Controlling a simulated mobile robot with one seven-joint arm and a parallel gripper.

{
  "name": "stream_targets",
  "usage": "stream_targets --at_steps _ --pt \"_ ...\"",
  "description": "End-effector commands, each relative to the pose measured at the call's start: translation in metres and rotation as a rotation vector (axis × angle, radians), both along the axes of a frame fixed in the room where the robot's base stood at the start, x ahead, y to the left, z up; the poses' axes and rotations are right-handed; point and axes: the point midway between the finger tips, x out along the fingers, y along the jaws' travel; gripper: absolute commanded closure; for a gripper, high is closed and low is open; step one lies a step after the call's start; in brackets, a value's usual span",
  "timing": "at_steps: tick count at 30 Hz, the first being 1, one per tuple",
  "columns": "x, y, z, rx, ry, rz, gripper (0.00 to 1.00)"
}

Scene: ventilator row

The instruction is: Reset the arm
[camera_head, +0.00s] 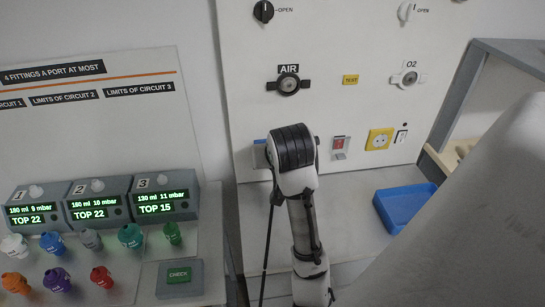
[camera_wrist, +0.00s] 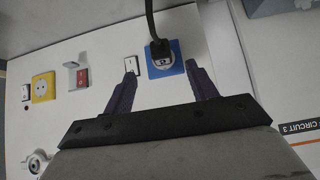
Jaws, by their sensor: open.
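My gripper (camera_wrist: 161,69) shows in the wrist view with its two dark fingers spread apart and nothing held between them. The wrist view is turned over relative to the head view. Beyond the fingertips is a blue socket (camera_wrist: 178,69) on the white wall panel, with a black plug (camera_wrist: 160,48) in it and a black cable running from it. I cannot tell whether a fingertip touches the panel. In the head view my arm reaches up in front of the panel, and its dark-banded joint hides the gripper and most of the blue socket (camera_head: 259,146).
The panel carries a red switch (camera_head: 339,143), a yellow socket (camera_head: 379,139), and AIR (camera_head: 288,85) and O2 (camera_head: 408,78) fittings. The black cable (camera_head: 268,240) hangs beside my arm. A blue tray (camera_head: 402,205) lies at right. Three display units (camera_head: 89,205) and coloured fittings stand at left.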

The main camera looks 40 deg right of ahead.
Motion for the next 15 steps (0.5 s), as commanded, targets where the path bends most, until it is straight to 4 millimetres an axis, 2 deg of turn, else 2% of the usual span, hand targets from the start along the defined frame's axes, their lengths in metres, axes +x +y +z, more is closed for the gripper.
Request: stream_targets --at_steps 1,4,15 --pt "-0.006 0.001 0.013 -0.002 0.000 -0.005 0.43" --pt "-0.014 0.007 0.023 -0.001 0.002 -0.003 0.43" --pt "-0.029 0.017 0.036 0.000 0.000 -0.001 0.43"
